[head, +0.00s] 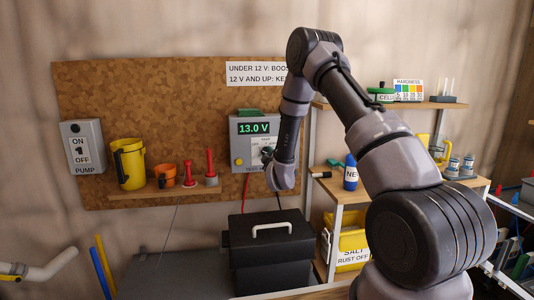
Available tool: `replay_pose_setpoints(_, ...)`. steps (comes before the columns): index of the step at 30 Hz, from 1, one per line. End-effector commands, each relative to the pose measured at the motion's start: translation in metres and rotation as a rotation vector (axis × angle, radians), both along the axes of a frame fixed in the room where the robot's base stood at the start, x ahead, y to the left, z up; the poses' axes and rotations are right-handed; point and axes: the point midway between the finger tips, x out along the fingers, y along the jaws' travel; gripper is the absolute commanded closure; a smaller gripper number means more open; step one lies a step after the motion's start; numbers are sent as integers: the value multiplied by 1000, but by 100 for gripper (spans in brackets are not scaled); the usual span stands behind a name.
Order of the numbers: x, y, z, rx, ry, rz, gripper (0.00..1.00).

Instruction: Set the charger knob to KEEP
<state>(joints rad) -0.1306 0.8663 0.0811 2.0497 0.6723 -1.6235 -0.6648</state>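The charger (235,146) is a grey box on the cork board, with a green display (254,128) reading 13.0 V. A pale dial plate sits below the display. The dark knob on it is mostly hidden behind my wrist, so I cannot tell where it points. My gripper (267,154) is at the right side of the dial, close to the knob. Only a small dark part of it shows, so its opening and any contact are unclear. A sign (255,73) above reads "UNDER 12 V: BOOS…" and "12 V AND UP: KE…"; my arm covers its right end.
A yellow button (239,162) is on the charger's lower left, with red and black leads below. A black battery box (270,250) with a pale handle stands beneath. A shelf (160,192) with cups and red tools is left; a shelving unit (400,193) is right.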

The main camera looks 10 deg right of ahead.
Motion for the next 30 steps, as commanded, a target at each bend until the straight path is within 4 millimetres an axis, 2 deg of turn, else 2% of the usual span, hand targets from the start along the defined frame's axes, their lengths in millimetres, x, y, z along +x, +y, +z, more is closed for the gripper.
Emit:
replay_pose_setpoints(1,0,0,0,0,0,0,79)
replay_pose_setpoints(3,0,0,0,0,0,0,100)
replay_pose_setpoints(10,0,0,0,35,0,-1,100)
replay_pose_setpoints(19,0,0,0,381,0,0,100)
replay_pose_setpoints(30,0,0,-1,447,1,0,100)
